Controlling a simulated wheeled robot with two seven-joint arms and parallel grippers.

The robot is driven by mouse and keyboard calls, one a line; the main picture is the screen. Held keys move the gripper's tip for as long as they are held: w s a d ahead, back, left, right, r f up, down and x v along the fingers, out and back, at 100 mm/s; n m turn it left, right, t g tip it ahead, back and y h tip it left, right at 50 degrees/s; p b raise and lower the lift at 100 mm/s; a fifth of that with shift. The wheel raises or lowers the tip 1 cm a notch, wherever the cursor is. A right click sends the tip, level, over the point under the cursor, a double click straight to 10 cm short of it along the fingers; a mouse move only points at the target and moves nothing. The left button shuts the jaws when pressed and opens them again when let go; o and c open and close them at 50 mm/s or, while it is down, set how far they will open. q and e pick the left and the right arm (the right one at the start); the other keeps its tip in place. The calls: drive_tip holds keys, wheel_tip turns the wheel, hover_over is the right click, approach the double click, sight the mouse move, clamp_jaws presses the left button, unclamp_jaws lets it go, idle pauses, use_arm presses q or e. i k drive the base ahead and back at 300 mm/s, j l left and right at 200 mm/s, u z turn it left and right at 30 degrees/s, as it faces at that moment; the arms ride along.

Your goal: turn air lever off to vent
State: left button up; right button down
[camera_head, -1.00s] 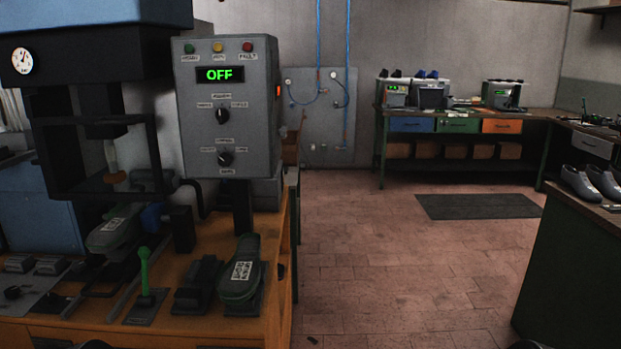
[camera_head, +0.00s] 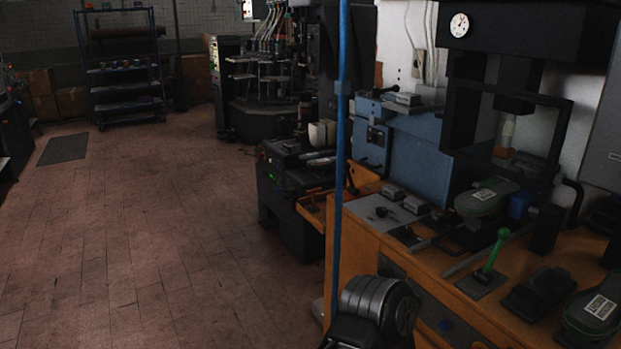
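A green-handled lever (camera_head: 495,252) stands on a small dark plate on the orange workbench (camera_head: 392,262), at the right of the view. Its handle leans up and to the right. No label shows which of these is the air lever, and no off or vent mark is readable. Neither gripper is in view. A dark, ribbed round part at the bottom centre appears to be one of my arm joints.
A black machine (camera_head: 285,195) stands left of the bench. The brick floor (camera_head: 150,240) at left is open.

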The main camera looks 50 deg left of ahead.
sight(347, 165)
drive_tip(key=u, duration=1.55)
drive_tip(key=i+l+u, duration=0.1)
drive_tip(key=i+u, duration=0.35)
drive_tip(key=i+l+u, duration=0.2)
drive_tip(key=i+u, duration=0.25)
